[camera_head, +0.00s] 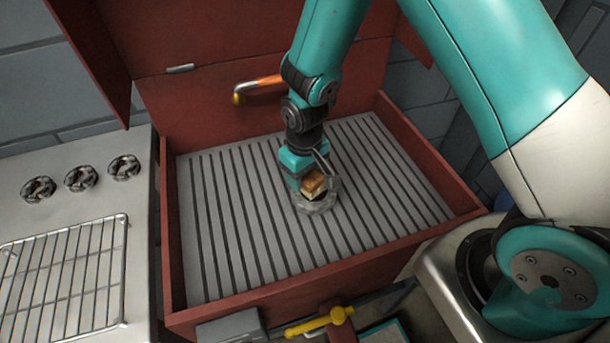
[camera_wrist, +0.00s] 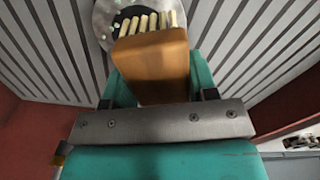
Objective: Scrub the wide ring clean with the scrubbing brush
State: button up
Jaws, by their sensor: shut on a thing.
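The scrubbing brush (camera_head: 313,184) has a brown wooden block and pale bristles. My gripper (camera_head: 311,176) is shut on its block and holds it over the wide ring. In the wrist view the brush (camera_wrist: 153,58) fills the middle, with the bristles pointing away from my gripper (camera_wrist: 150,85). The wide ring (camera_head: 318,204) is grey and lies flat on the slatted floor of the red casing.
The red casing (camera_head: 428,162) has raised walls around the grey slatted floor (camera_head: 230,230). An orange tap (camera_head: 258,84) juts from its back wall. A steel counter with several knobs (camera_head: 82,178) and a wire rack (camera_head: 65,275) stands at the left. Much of the slatted floor is clear.

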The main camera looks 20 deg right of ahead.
jog(key=shift+r+p, duration=1.55)
jog(key=shift+r, duration=0.8)
jog(key=shift+d, duration=0.1)
